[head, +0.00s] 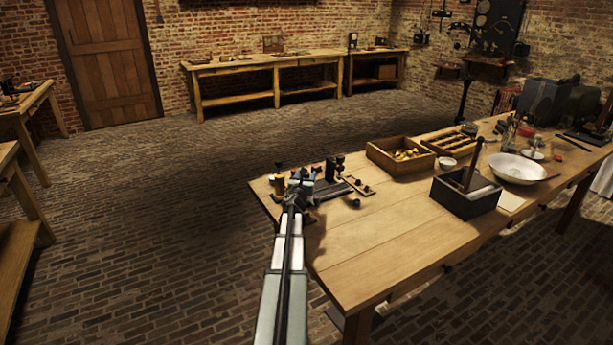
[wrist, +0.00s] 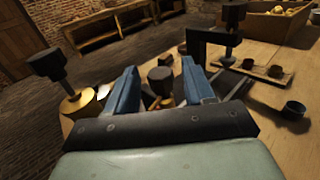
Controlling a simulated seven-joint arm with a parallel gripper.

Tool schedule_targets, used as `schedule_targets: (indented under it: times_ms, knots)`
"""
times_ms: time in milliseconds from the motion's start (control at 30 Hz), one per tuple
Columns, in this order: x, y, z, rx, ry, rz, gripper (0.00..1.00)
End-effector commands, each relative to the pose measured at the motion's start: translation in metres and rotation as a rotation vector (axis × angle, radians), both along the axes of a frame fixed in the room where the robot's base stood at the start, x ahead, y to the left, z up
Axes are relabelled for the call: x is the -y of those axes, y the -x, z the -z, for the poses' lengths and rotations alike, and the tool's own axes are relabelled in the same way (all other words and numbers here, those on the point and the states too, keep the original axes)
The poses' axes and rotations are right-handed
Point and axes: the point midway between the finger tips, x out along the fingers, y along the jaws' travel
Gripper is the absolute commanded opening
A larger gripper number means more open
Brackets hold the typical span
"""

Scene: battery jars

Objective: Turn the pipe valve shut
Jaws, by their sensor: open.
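Left of the fingers stands a brass round base with a dark upright handle (wrist: 46,64). My gripper hides the lower parts, and I cannot tell the valve's angle.
A black clamp-like stand (wrist: 212,45) rises close to the right finger. A wooden box (head: 400,155), a dark box (head: 466,195) and a white bowl (head: 517,167) stand farther right. The bench front is clear.

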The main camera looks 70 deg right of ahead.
Motion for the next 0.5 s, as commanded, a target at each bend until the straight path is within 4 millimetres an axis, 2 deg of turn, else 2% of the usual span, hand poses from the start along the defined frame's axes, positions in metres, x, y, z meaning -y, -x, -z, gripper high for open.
schedule_targets:
  times_ms: [500]
  knots:
    - [-0.097,0.007,0.0,0.0,-0.001,-0.001,0.53]
